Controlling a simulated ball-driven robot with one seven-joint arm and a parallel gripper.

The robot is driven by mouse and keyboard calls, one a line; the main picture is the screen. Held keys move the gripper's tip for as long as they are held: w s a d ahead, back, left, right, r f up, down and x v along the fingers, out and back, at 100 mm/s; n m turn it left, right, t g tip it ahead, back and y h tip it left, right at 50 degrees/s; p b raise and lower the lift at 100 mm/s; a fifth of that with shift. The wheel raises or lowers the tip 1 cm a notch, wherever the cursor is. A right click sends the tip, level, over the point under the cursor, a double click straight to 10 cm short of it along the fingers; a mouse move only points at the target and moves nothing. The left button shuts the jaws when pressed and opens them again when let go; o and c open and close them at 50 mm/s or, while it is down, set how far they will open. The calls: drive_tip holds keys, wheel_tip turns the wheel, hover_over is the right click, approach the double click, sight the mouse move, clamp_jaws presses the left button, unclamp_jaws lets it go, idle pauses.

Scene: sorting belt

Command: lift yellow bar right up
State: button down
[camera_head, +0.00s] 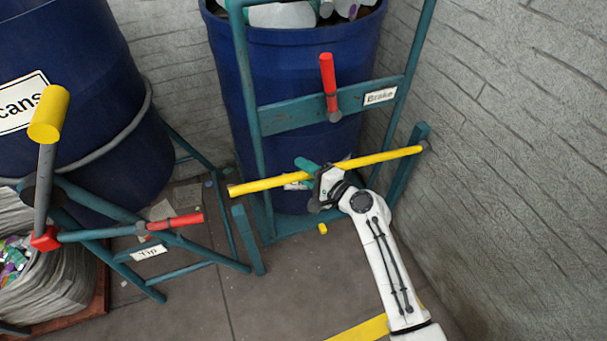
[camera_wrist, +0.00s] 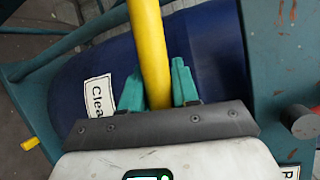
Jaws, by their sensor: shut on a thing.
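The yellow bar (camera_head: 270,184) runs nearly level across the front of the teal frame, below the plate labelled "Brake", its right end a little higher. My gripper (camera_head: 303,171) is at the middle of the bar, with its green fingers at it. In the wrist view the yellow bar (camera_wrist: 149,45) passes between the two green fingers of my gripper (camera_wrist: 158,85), which are shut on it. The part of the bar behind my gripper is hidden in the head view.
A blue barrel (camera_head: 290,75) stands behind the bar. A red handle (camera_head: 328,75) sits above it on the "Brake" plate (camera_head: 380,96). At left are a yellow-ended lever (camera_head: 48,115), another red handle (camera_head: 175,222) and a second blue barrel (camera_head: 70,50). A grey wall (camera_head: 510,130) closes the right.

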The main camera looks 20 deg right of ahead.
drive_tip(key=d+r+m+p, duration=0.2)
drive_tip(key=r+p, duration=0.1)
drive_tip(key=r, duration=0.4)
drive_tip(key=d+r+m+t+y+p, duration=0.1)
drive_tip(key=d+r+m+p, duration=0.1)
drive_tip(key=r, duration=0.6)
drive_tip(key=shift+d+t+p, duration=0.3)
drive_tip(key=shift+d+p, duration=0.2)
drive_tip(key=shift+p, duration=0.6)
drive_tip(key=c, duration=0.9)
unclamp_jaws()
